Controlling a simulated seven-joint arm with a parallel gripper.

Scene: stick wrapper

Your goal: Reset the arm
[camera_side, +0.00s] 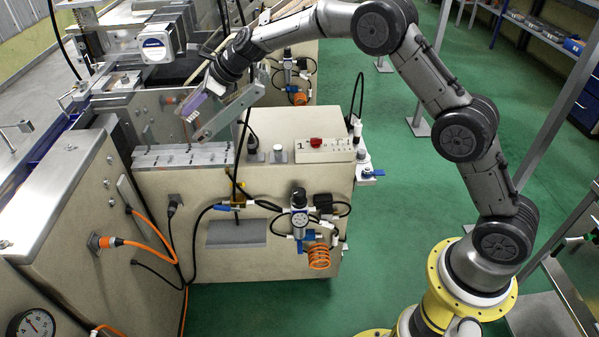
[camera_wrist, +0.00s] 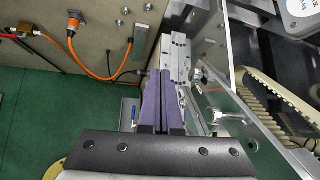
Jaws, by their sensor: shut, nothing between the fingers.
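My gripper (camera_side: 190,110) is at the upper left of the side view, above the slotted metal block on the machine top. Its fingers are purple-grey. In the wrist view my gripper (camera_wrist: 164,76) shows its two purple fingers side by side, shut with nothing between them. The slotted metal block (camera_side: 180,155) lies below the fingers in the side view. The same block (camera_wrist: 176,50) shows beyond the fingertips in the wrist view. My arm arches up from its yellow base at the lower right.
A grey metal bar (camera_side: 228,112) slants close beside my gripper. A control box with a red button (camera_side: 316,142) sits on the cabinet top. Orange and black cables (camera_side: 150,248) hang on the machine front. The green floor (camera_side: 400,190) between cabinet and arm is clear.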

